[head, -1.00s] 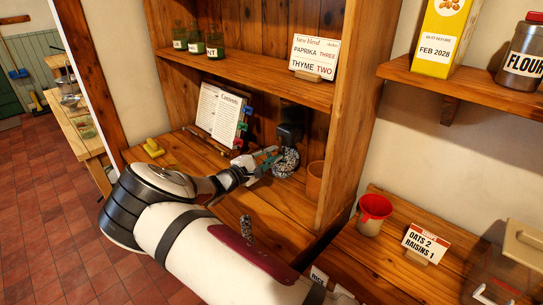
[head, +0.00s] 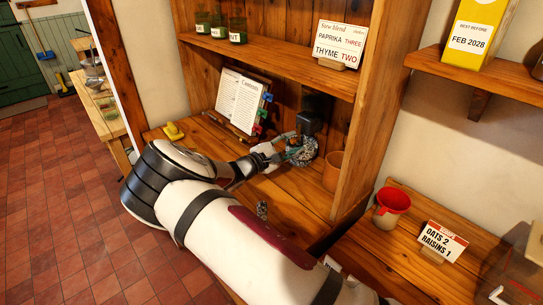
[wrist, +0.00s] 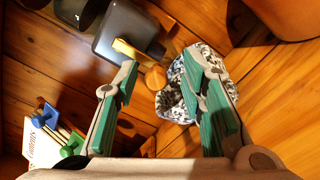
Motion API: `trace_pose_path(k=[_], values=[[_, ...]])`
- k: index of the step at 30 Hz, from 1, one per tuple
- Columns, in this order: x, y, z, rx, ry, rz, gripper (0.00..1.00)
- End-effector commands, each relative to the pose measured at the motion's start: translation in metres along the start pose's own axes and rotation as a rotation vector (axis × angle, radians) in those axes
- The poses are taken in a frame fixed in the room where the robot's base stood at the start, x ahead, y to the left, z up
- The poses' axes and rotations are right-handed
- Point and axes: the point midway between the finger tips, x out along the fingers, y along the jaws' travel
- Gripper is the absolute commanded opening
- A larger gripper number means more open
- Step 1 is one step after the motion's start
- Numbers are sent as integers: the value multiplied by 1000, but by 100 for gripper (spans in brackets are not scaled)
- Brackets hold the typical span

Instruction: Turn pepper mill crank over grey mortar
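The black pepper mill (head: 308,122) is on the lower shelf bay near the back; its dark body (wrist: 128,28) fills the top of the wrist view. A brass crank arm (wrist: 128,48) extends from it to a round wooden knob (wrist: 155,77). The speckled grey mortar (head: 305,153) is below the mill and also shows in the wrist view (wrist: 172,102), partly hidden by the right finger. My gripper (wrist: 163,75) is open, its green-padded fingers apart with the knob showing between them. I cannot tell whether either finger touches it.
A terracotta pot (head: 333,172) stands right of the mortar, near the shelf's side panel. An open book (head: 240,100) with coloured clips is behind left. A small speckled upright object (head: 262,209) stands at the front. A yellow object (head: 173,130) lies at left.

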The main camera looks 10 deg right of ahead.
Motion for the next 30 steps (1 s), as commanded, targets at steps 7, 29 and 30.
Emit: trace_pose_path(k=[7, 29, 30], values=[[0, -4, 14, -316, 0, -1, 38], [-32, 2, 41, -990, 3, 3, 38], [-39, 2, 41, -989, 3, 3, 38]])
